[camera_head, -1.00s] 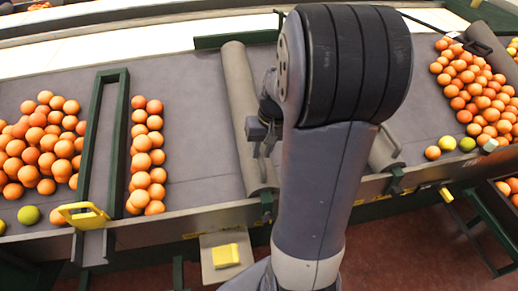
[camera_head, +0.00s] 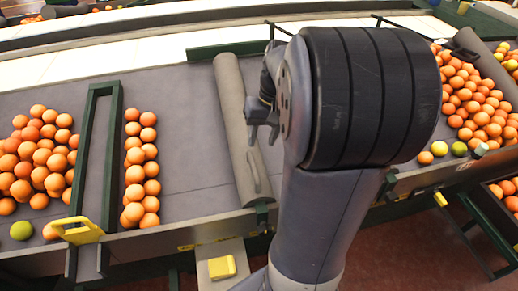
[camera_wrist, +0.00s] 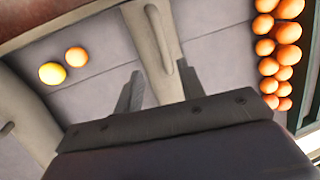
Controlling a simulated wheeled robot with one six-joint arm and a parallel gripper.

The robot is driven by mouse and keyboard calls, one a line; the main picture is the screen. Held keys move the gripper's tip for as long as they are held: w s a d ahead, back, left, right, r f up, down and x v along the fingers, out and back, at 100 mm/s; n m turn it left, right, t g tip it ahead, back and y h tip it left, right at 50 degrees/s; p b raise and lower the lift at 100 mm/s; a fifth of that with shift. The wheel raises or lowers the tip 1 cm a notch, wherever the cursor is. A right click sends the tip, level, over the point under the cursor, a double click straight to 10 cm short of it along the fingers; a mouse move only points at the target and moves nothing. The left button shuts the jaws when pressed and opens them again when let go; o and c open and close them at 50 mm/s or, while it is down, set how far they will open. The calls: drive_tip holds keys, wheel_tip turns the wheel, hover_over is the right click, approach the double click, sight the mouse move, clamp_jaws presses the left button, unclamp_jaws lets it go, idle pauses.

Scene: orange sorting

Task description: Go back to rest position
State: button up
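My gripper (camera_head: 262,118) is partly hidden behind my arm in the head view, above the grey belt beside the long grey roller (camera_head: 238,130). In the wrist view, its two fingers (camera_wrist: 160,90) stand apart with nothing between them. The roller (camera_wrist: 152,45) runs beyond the fingertips there. Oranges lie in a column (camera_head: 141,165) and a larger pile (camera_head: 38,155) on the left of the belt. None touches my gripper.
A green frame (camera_head: 90,130) with a yellow end (camera_head: 82,231) divides the left oranges. Another large orange pile (camera_head: 480,105) lies at right, with yellowish fruit (camera_head: 459,148) near its front. Bare belt (camera_head: 190,130) lies between the column and the roller.

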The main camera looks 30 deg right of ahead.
sight(252, 165)
drive_tip(key=shift+d+r, duration=0.25)
drive_tip(key=shift+r, duration=0.85)
drive_tip(key=f, duration=0.3)
drive_tip(key=a+f, duration=0.1)
drive_tip(key=f, duration=0.3)
drive_tip(key=a+f, duration=0.1)
drive_tip(key=f, duration=0.2)
drive_tip(key=shift+w+f, duration=0.15)
drive_tip(key=shift+w, duration=0.1)
drive_tip(key=shift+w+a+f, duration=0.1)
drive_tip(key=shift+a+f, duration=0.1)
drive_tip(key=shift+f, duration=0.05)
drive_tip(key=shift+w+a, duration=0.15)
drive_tip(key=shift+a, duration=0.3)
